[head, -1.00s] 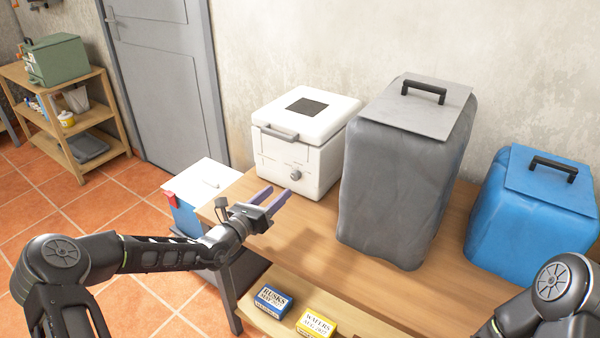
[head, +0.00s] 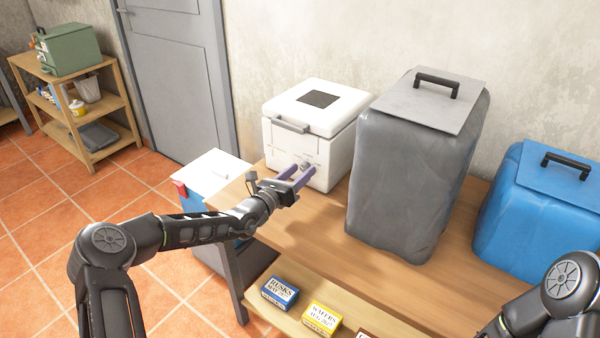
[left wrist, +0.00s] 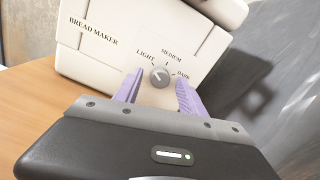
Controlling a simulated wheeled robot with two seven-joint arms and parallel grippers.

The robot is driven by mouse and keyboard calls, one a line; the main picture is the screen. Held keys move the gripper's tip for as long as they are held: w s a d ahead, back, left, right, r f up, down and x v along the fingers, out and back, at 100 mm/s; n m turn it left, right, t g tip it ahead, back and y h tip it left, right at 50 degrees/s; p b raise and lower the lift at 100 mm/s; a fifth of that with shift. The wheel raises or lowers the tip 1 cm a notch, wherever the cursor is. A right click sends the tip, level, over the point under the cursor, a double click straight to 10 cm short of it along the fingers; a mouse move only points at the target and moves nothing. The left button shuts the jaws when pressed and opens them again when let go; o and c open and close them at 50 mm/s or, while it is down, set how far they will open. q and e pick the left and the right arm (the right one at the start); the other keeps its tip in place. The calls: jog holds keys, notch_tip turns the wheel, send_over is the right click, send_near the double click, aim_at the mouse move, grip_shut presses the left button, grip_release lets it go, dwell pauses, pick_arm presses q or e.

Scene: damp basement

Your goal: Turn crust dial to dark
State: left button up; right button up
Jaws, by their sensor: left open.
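The white bread maker (head: 279,136) stands on the wooden table against the wall. Its round grey crust dial (left wrist: 159,77) shows in the left wrist view, with LIGHT, MEDIUM and DARK printed around it; I cannot tell for sure which mark it points to. In the head view the dial is partly hidden by my left gripper. My left gripper (head: 301,171) is open, its purple fingers pointing at the bread maker's front. In the left wrist view its fingers (left wrist: 158,80) lie on either side of the dial; contact cannot be told. My right gripper is out of view.
A tall grey covered thing (head: 412,170) stands close to the right of the bread maker, and a blue covered one (head: 535,220) farther right. Rusks (head: 280,291) and wafers (head: 322,318) boxes lie on the lower shelf. A white-lidded blue box (head: 209,178) stands left of the table.

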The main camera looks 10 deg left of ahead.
pick_arm(q)
jog(key=shift+w+d, duration=0.1)
jog(key=shift+w, duration=0.05)
jog(key=shift+c, duration=0.2)
grip_shut()
dwell(0.3)
